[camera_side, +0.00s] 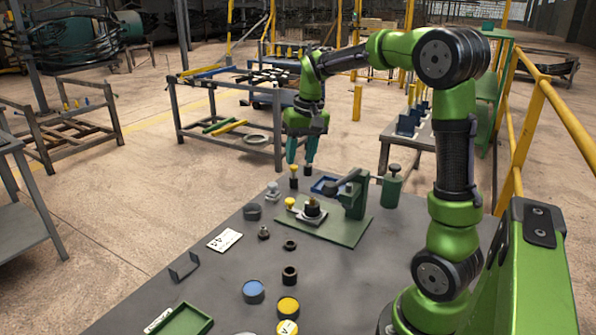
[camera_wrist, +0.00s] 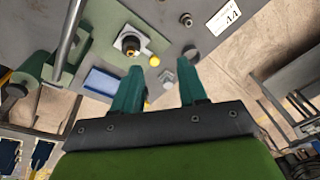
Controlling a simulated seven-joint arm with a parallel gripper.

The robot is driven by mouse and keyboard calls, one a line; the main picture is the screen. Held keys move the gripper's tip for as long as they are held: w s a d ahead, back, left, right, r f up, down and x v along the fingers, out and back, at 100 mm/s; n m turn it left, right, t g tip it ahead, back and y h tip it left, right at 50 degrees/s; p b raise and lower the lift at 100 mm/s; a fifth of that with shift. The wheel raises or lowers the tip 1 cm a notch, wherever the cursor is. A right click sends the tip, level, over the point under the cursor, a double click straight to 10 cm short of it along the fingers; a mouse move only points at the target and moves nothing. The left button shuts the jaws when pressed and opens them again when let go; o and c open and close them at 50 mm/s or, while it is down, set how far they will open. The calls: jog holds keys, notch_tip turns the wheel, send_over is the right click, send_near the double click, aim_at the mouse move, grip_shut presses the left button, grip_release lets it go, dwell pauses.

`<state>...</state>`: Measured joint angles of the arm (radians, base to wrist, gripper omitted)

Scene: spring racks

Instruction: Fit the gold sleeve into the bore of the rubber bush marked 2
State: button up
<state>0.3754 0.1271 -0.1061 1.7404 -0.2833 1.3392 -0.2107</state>
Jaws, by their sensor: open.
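My gripper (camera_side: 301,163) is open, pointing down near the far edge of the bench; it also shows in the wrist view (camera_wrist: 159,72), with nothing held between the fingers. A dark round piece (camera_side: 313,207), which looks like a rubber bush, stands upright on the green press fixture. In the wrist view its middle (camera_wrist: 130,45) looks gold-orange; I cannot tell whether that is the gold sleeve. A dark ring (camera_side: 290,245) and a short dark cylinder (camera_side: 290,275) stand nearer on the bench. No number 2 is readable on any of them.
The green press (camera_side: 355,195) has a lever and a yellow knob (camera_side: 290,203). A green canister (camera_side: 392,188), blue tray (camera_side: 325,185), grey block (camera_side: 272,190) and marked card (camera_side: 225,239) are nearby.

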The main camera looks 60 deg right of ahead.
jog(key=s+a+n+t+y, duration=0.1)
jog(key=s+a+n+t, duration=0.1)
jog(key=s+a, duration=0.4)
jog(key=s+a+r+n+t+y, duration=0.1)
jog(key=s+a+t, duration=0.2)
jog(key=a, duration=1.1)
jog(key=s, duration=0.3)
jog(key=shift+s+r+n, duration=0.25)
jog(key=shift+s+n, duration=0.1)
jog(key=shift+n, duration=0.05)
